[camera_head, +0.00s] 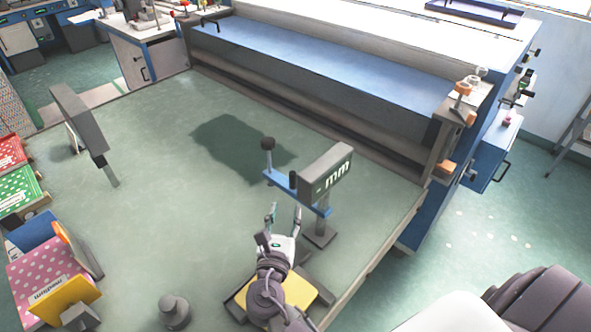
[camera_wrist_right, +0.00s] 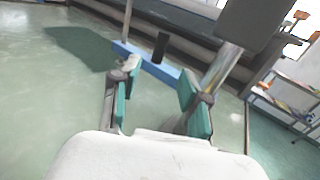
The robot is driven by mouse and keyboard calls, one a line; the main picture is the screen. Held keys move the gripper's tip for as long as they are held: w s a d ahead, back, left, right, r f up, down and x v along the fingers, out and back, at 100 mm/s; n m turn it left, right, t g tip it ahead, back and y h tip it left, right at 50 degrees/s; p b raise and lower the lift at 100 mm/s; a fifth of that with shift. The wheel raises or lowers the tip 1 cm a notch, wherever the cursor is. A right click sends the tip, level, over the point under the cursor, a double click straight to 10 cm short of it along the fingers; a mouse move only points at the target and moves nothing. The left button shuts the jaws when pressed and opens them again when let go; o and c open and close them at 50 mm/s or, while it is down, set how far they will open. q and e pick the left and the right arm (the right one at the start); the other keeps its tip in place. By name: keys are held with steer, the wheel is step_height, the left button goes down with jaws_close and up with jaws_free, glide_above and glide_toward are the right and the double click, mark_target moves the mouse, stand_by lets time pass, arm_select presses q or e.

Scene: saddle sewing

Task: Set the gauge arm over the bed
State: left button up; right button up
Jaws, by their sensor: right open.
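The gauge arm (camera_head: 312,201) is a blue bar with a black ball knob (camera_head: 267,144) on a thin rod at its left end and a short black peg. My right gripper (camera_head: 286,214) is open and empty, just in front of the bar. In the wrist view the blue bar (camera_wrist_right: 147,62) crosses beyond the teal fingertips (camera_wrist_right: 160,92), and the post (camera_wrist_right: 222,66) shows beside the right finger. My left gripper is out of view.
A long blue machine (camera_head: 300,75) lines the worktop's back edge. A grey box on a stand (camera_head: 78,122) stands at left, near coloured boxes (camera_head: 45,275). A yellow plate (camera_head: 301,291) lies under my right arm. The worktop's middle (camera_head: 170,210) is clear.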

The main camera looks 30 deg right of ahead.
mark_target(292, 182)
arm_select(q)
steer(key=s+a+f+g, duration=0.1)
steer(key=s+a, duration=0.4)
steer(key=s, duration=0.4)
arm_select(e)
steer(key=b+x, duration=0.1)
steer(key=x, duration=0.6)
steer(key=shift+w+d, duration=0.25)
steer(key=shift+w, duration=0.05)
steer(key=b+x, duration=0.1)
steer(key=x, duration=0.2)
steer(key=shift+r, duration=0.15)
steer(key=shift+w+d, duration=0.1)
steer(key=shift+w, duration=0.05)
steer(key=shift+w+d, duration=0.1)
steer(key=shift+d, duration=0.05)
steer(key=shift+c, duration=0.5)
jaws_close()
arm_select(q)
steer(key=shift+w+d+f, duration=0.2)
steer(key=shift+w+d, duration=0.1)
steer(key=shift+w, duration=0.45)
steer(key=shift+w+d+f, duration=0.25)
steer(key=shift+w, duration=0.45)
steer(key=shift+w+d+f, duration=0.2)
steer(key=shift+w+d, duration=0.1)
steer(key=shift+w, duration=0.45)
